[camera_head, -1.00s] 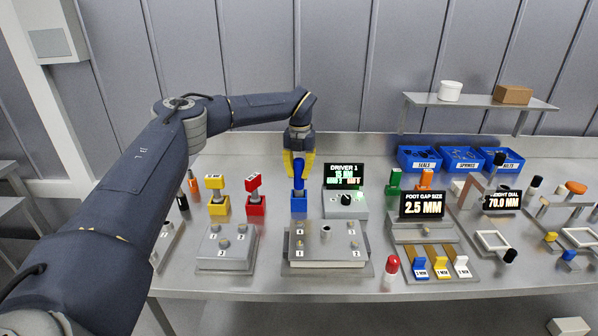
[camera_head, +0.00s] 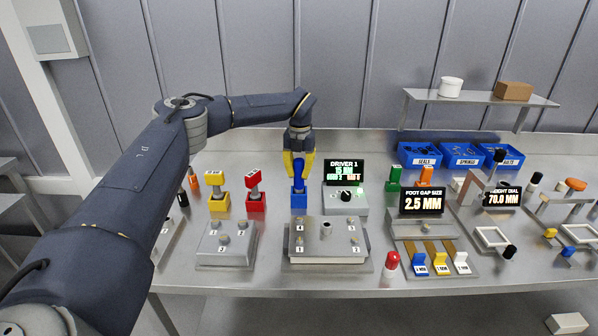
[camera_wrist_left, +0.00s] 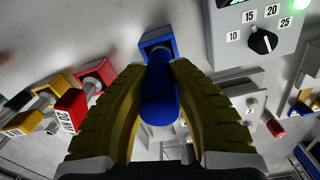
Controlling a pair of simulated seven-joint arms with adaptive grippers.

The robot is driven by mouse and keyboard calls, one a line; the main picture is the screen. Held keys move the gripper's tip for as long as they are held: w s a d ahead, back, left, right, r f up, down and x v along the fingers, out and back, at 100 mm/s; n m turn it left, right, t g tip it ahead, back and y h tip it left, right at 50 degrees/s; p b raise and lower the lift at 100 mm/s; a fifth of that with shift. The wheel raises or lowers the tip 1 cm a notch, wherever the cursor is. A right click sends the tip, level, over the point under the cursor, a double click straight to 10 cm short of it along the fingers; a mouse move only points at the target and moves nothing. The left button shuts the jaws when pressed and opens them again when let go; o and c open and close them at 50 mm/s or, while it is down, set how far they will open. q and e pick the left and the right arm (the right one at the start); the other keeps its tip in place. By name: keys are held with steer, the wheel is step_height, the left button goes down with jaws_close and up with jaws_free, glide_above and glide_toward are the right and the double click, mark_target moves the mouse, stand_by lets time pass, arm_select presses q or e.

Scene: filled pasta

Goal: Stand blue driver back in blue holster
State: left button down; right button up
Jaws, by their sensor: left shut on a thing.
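The blue driver (camera_head: 299,171) is upright between the yellow fingers of my left gripper (camera_head: 298,163), which is shut on its handle. The blue holster (camera_head: 299,201) stands directly below it on the bench. The driver's lower end meets the holster's top in the head view; how deep it sits is hard to tell. In the left wrist view the blue handle (camera_wrist_left: 159,97) points toward the camera between the fingers (camera_wrist_left: 159,85), with the blue holster (camera_wrist_left: 155,44) at its far end. My right gripper is not in view.
Red (camera_head: 255,202) and yellow (camera_head: 218,204) holsters with tools stand left of the blue one. The driver display box (camera_head: 346,199) is close on the right. A grey fixture plate (camera_head: 327,240) lies in front. Blue bins (camera_head: 466,157) stand at the back right.

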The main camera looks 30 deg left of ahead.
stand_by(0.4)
arm_select(q)
steer(key=c, duration=1.3)
jaws_free()
steer(key=shift+f, duration=0.1)
steer(key=shift+o, duration=0.2)
